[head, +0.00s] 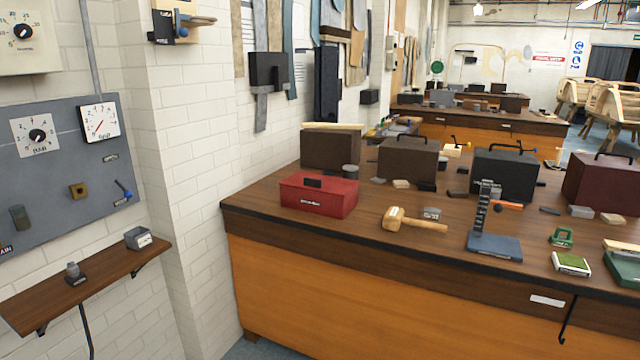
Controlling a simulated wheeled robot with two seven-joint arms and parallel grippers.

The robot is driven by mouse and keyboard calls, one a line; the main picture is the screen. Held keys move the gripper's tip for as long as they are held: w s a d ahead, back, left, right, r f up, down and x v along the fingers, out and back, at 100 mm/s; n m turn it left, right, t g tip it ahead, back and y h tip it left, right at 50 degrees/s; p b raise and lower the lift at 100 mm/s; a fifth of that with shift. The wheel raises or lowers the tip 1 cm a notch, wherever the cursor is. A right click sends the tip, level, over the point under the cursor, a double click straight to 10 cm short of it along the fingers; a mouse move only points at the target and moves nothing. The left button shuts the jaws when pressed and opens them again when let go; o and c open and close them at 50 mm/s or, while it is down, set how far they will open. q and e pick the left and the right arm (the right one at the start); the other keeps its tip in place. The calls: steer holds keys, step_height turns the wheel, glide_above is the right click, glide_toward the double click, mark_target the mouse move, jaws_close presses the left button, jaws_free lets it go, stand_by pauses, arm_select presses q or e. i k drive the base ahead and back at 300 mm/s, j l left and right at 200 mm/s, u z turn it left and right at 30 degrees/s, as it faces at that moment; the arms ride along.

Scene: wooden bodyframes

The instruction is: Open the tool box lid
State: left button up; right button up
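A red tool box (318,200) sits near the left end of the wooden workbench (262,193), close to its front edge. Its lid looks shut, and a small dark fitting (313,182) shows on its upper part. Neither of my grippers is in view.
A wooden mallet (412,220) and a blue-grey stand (494,245) are to the right of the tool box. Brown cases (408,160), a black case (505,176) and a maroon case (602,186) stand behind. A wall shelf (90,276) is at left.

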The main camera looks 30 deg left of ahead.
mark_target(334, 186)
steer(key=j+u, duration=0.1)
steer(key=u, duration=0.55)
steer(key=i+j+u, duration=0.1)
steer(key=i+u, duration=0.35)
steer(key=i+l+u, duration=0.15)
steer(key=i+u, duration=0.3)
steer(key=i, duration=0.15)
steer(key=i+l, duration=0.15)
steer(key=i, duration=0.45)
steer(key=i+l+u, duration=0.1)
steer(key=i, duration=0.45)
steer(key=l, duration=0.05)
